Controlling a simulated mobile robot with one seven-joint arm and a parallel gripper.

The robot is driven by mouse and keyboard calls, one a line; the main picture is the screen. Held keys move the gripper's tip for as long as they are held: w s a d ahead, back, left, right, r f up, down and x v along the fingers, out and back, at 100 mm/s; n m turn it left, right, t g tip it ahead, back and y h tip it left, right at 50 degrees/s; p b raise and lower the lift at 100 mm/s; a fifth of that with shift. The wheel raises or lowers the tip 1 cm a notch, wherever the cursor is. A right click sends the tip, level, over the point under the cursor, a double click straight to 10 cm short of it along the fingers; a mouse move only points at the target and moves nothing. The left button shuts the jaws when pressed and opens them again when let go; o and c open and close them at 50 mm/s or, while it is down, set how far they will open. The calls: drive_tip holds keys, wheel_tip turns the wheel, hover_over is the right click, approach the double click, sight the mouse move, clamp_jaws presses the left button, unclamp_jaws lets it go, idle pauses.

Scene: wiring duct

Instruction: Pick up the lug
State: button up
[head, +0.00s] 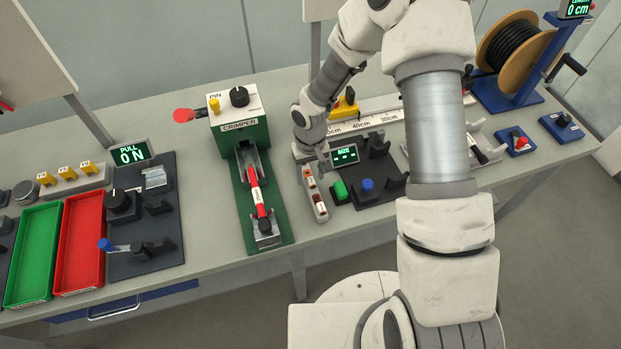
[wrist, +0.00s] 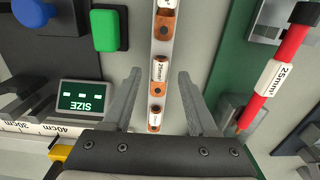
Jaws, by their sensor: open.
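Several copper lugs with white printed labels stand in a row in a narrow pale rack (head: 321,211). In the wrist view the middle lug (wrist: 159,73) lies between my fingertips; another lug (wrist: 164,22) is toward the top edge and one more (wrist: 155,118) is nearer my palm. My gripper (wrist: 159,76) is open and empty, with one finger on each side of the rack. No finger visibly touches a lug. In the head view my wrist hides part of the rack's far end.
A green crimper (head: 242,132) with a red cable (head: 258,196) in its cradle stands left of the rack. A size gauge display (head: 344,155), a green button (head: 340,190) and a blue knob (head: 367,185) are close on the right. Green and red trays (head: 80,288) lie farther left.

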drive_tip(key=shift+f, duration=0.25)
clamp_jaws()
drive_tip(key=shift+r, duration=0.1)
idle(0.3)
